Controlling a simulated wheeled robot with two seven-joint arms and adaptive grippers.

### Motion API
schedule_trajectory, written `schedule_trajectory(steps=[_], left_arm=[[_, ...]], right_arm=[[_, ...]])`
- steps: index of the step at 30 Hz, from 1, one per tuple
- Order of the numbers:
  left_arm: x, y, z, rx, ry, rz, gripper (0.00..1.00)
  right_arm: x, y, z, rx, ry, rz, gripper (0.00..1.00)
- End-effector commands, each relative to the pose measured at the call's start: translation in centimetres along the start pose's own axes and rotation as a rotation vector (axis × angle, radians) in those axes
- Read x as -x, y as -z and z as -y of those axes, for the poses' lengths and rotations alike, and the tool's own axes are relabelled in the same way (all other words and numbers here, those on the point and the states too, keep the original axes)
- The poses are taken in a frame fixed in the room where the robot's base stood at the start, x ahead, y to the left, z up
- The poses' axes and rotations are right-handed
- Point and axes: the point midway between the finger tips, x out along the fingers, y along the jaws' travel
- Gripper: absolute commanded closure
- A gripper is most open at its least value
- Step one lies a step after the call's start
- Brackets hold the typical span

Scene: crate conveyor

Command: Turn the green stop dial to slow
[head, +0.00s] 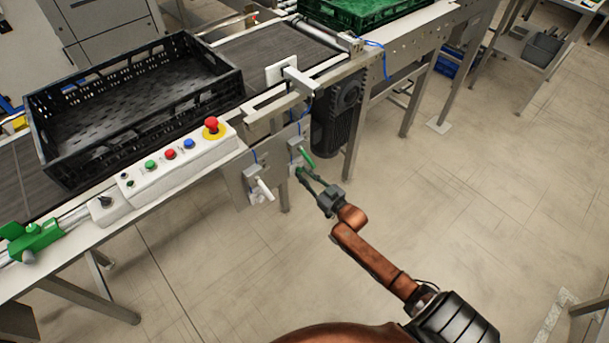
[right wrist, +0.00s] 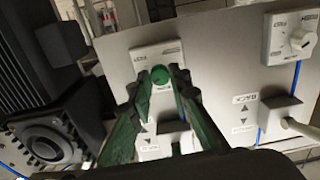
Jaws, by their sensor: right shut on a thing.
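The green stop dial (right wrist: 160,75) is a round knob on a white plate (right wrist: 172,52) in the right wrist view. My right gripper (right wrist: 161,76) has dark green fingers shut on the dial, one on each side. The setting of the dial cannot be read. In the head view my right gripper (head: 301,174) is at the conveyor's side panel, just below the green lever (head: 307,157); the dial is hidden there. A white dial (right wrist: 301,40) on a similar plate sits to the right in the right wrist view. My left gripper is not in view.
A white lever (head: 265,190) stands out from the panel (head: 235,182) left of the gripper. A black motor (head: 334,122) hangs right of the panel. A black crate (head: 60,165) stands on the conveyor behind a button box (head: 180,160).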

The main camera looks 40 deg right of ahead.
Motion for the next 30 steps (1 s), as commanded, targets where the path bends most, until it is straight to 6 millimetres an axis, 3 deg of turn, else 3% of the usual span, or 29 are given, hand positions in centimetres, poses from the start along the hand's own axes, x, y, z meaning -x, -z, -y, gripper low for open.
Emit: schedule_trajectory(steps=[14,30], left_arm=[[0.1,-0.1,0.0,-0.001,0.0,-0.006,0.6],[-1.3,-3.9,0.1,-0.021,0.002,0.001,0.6]], right_arm=[[0.0,0.0,0.0,0.058,0.0,0.0,1.0],[0.1,-0.1,0.0,0.497,-0.001,0.002,1.0]])
